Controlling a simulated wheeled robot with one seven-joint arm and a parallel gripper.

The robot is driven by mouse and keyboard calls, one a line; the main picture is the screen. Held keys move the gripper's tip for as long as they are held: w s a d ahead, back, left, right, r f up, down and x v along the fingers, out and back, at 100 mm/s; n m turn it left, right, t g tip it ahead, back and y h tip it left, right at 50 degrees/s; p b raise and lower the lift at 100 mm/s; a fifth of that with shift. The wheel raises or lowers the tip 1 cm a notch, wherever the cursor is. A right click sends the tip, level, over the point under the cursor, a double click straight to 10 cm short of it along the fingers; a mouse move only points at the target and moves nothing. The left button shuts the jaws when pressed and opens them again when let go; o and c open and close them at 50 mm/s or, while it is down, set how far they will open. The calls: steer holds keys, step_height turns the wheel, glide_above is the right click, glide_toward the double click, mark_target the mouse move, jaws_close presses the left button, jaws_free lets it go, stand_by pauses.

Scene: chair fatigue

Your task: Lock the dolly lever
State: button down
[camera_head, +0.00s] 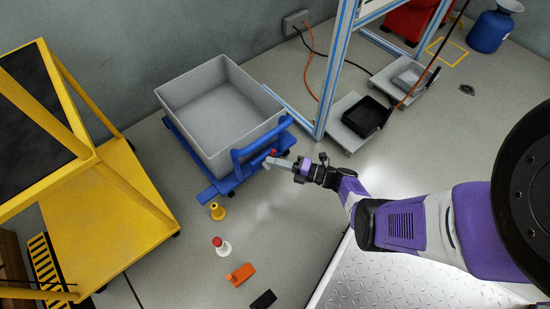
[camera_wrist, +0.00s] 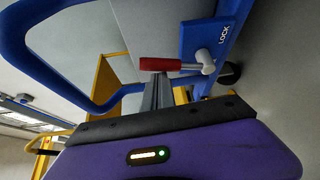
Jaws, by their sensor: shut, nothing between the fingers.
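The blue dolly (camera_head: 212,192) stands on the floor and carries a grey bin. Its lever has a red grip (camera_wrist: 160,64) and a pale metal shank (camera_wrist: 196,66). In the wrist view the grip points left and the pivot is at the right, on a blue plate (camera_wrist: 213,38) marked LOCK. The red grip also shows small in the head view (camera_head: 274,152). My gripper (camera_head: 270,163) is shut and empty beside the dolly's handle end. In the wrist view its fingers (camera_wrist: 158,92) reach up close to the red grip; whether they touch it I cannot tell.
The grey bin (camera_head: 221,112) sits on the dolly, with the blue push handle (camera_head: 262,137) close to my gripper. A yellow cart (camera_head: 125,195) stands left. A yellow piece (camera_head: 217,211), a red-and-white piece (camera_head: 222,247), an orange block (camera_head: 241,274) and a black block (camera_head: 263,299) lie on the floor.

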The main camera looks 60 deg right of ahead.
steer(key=shift+s+d+f, duration=0.15)
steer(key=shift+s+d, duration=0.05)
steer(key=shift+d, duration=0.4)
steer(key=shift+s+d+f, duration=0.1)
steer(key=shift+s+d, duration=0.05)
steer(key=shift+d, duration=0.45)
steer(key=shift+d, duration=0.25)
steer(key=a+r+p, duration=0.3)
steer(key=a+p, duration=0.1)
steer(key=s+d+f+b, duration=0.1)
steer(key=s+f+b, duration=0.1)
steer(key=s, duration=0.7)
steer(key=shift+s+d+f+b, duration=0.15)
steer(key=shift+f+b, duration=0.15)
steer(key=shift+f, duration=0.5)
